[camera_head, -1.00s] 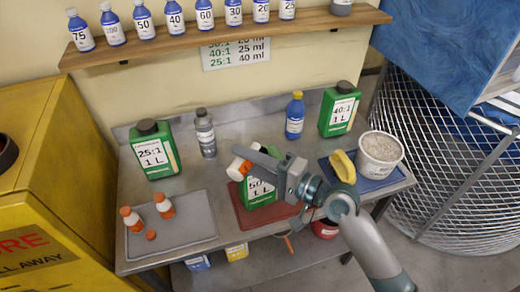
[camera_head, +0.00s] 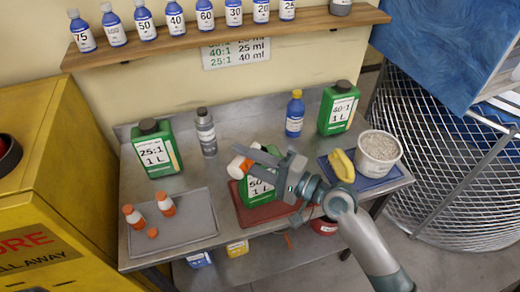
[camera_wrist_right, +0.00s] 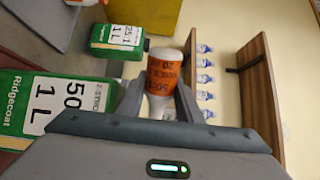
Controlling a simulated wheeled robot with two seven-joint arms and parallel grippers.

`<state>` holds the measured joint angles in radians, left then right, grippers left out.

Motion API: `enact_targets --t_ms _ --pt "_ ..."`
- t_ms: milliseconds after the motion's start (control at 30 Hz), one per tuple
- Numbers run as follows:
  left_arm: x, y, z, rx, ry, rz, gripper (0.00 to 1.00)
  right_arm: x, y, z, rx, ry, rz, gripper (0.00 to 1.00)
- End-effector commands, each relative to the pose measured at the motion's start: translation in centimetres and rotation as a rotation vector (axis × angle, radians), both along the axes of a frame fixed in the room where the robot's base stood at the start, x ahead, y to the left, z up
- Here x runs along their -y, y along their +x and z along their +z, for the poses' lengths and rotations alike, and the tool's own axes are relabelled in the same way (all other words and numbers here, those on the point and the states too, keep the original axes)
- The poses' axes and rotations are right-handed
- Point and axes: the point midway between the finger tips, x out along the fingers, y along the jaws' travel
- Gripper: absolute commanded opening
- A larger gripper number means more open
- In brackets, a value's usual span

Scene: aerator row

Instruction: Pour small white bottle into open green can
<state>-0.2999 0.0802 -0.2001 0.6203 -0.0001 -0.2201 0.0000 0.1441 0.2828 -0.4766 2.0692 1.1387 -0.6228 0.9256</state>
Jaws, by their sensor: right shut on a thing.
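My right gripper (camera_head: 262,158) is shut on a small white bottle (camera_head: 238,167) with an orange label. The bottle is tilted well over, above the left side of the green 50:1 can (camera_head: 256,193). In the right wrist view the bottle (camera_wrist_right: 162,76) sits between the fingertips, and the can (camera_wrist_right: 48,108) is at the left. The can stands on a red mat (camera_head: 238,208). The gripper covers its top, so its mouth is hidden. I cannot see any liquid flowing. My left gripper is not in view.
A grey tray (camera_head: 195,222) holds two orange-and-white bottles (camera_head: 165,204) and a loose orange cap (camera_head: 152,233). Green cans (camera_head: 155,150) (camera_head: 338,108), a grey bottle (camera_head: 206,132) and a blue bottle (camera_head: 295,115) stand behind. A white tub (camera_head: 379,152) and yellow cloth (camera_head: 342,165) are right.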

Motion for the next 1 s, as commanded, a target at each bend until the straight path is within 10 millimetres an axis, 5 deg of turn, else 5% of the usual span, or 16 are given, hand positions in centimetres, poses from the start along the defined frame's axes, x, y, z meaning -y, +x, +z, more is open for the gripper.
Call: enact_targets --t_ms 1000 --pt "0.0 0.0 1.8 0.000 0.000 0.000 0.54 0.1 0.1 0.6 -0.092 0.053 0.000 0.11"
